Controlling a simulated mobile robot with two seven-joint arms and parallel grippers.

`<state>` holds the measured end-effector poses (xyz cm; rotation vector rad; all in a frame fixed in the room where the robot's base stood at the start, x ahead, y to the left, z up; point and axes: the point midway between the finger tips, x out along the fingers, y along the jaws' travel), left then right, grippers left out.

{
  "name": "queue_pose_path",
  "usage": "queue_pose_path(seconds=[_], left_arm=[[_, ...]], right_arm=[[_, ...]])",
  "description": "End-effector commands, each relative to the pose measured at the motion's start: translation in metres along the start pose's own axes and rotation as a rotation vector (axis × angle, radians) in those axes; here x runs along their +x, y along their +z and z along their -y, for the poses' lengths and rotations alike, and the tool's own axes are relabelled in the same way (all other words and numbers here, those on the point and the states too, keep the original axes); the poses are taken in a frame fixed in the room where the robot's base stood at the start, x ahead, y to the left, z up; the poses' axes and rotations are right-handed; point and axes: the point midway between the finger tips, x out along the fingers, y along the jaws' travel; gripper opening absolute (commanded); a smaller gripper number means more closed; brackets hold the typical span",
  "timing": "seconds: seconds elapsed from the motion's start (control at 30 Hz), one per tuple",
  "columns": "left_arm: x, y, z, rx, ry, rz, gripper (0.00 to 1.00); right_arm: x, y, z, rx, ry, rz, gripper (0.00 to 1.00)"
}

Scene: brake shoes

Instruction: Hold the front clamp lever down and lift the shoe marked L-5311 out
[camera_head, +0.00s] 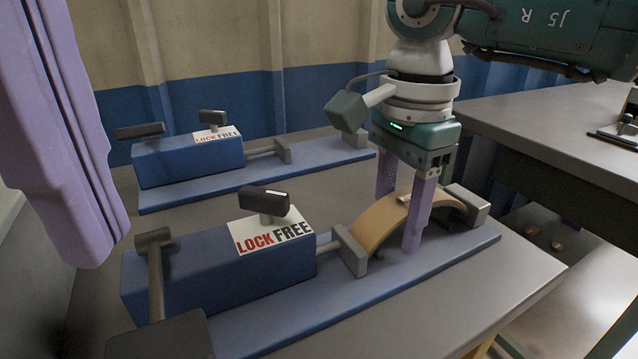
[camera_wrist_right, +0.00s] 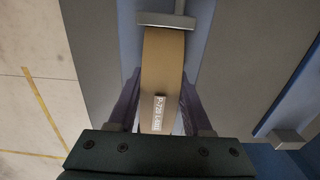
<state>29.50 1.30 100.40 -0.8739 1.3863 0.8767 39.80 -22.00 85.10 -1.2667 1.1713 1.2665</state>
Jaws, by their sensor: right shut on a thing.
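The front clamp is a blue block (camera_head: 200,275) with a dark-topped knob (camera_head: 264,202) above its LOCK/FREE label. A grey lever (camera_head: 155,275) is at its left end. A tan curved shoe (camera_head: 378,226) sits between the grey jaws (camera_head: 350,250) and (camera_head: 466,204). My right gripper (camera_head: 400,215) is shut on the shoe, one finger on each side; it also shows in the wrist view (camera_wrist_right: 160,105). The shoe's label (camera_wrist_right: 160,111) is too small to read surely. My left gripper (camera_head: 65,140) shows only as purple fingers at upper left, close to the camera, apart from the lever.
A second blue clamp (camera_head: 188,160) stands behind, with its own knob, label and no shoe in it. Another table (camera_head: 560,120) stands at right, across a gap from the front table's edge.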

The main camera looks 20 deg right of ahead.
Motion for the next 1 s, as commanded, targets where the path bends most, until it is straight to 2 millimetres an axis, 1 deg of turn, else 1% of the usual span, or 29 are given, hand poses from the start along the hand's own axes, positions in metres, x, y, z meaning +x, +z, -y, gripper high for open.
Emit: queue_pose_path(seconds=[0.2,0.4,0.6,1.0], left_arm=[[0.029,0.0,-0.001,0.0,0.003,-0.001,0.0],[0.049,0.0,0.0,-0.001,0.001,-0.002,0.0],[0.055,0.0,0.0,0.0,0.0,-0.001,0.0],[0.055,0.0,0.0,0.0,-0.001,-0.002,0.0]], right_arm=[[-0.001,0.0,0.0,0.0,-0.001,0.001,0.0],[-0.001,0.0,0.0,0.0,-0.001,0.001,0.0],[-0.001,0.0,0.0,0.0,-0.001,0.001,0.0],[-0.001,0.0,0.0,0.0,-0.001,0.001,0.0]])
